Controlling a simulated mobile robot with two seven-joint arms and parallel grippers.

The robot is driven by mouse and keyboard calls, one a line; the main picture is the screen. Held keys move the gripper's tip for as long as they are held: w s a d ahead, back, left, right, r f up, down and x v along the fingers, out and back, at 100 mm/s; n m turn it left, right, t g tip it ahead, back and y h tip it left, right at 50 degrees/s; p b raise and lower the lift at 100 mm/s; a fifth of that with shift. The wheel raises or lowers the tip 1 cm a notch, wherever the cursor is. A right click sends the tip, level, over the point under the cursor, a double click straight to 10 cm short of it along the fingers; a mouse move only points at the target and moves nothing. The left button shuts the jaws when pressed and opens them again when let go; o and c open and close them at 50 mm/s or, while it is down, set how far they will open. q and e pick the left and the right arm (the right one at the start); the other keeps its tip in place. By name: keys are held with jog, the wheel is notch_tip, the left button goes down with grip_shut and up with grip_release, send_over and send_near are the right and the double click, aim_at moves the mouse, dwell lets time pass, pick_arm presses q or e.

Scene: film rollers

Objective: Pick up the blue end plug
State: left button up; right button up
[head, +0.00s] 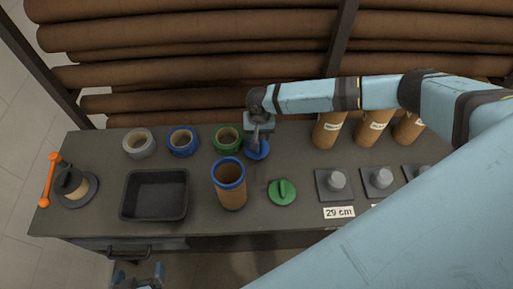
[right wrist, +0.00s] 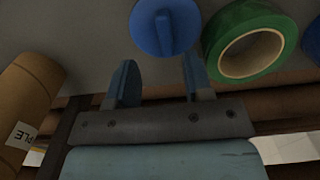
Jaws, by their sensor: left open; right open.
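The blue end plug (head: 259,153) lies on the dark bench, partly hidden by my right gripper (head: 258,141) in the head view. In the right wrist view the blue end plug (right wrist: 178,28) is a round disc with a raised grip bar. It lies just beyond the tips of my right gripper (right wrist: 160,72), whose blue fingers are spread with nothing between them. The picture does not show them touching the plug. My left gripper (head: 138,277) is open and empty, low in front of the bench.
A green tape roll (head: 217,139) lies close beside the plug, with blue (head: 174,145) and grey rolls (head: 131,146) further left. A blue-rimmed brown tube (head: 231,194) stands in front, near a green end plug (head: 290,197). A black tray (head: 127,202) is left. Brown labelled tubes (head: 326,132) stand right.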

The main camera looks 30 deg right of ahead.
aim_at(263, 150)
jog(key=f, duration=0.3)
jog(key=f+p, duration=0.1)
jog(key=f, duration=0.1)
jog(key=shift+w+a+f, duration=0.15)
jog(key=shift+a+f, duration=0.2)
grip_shut()
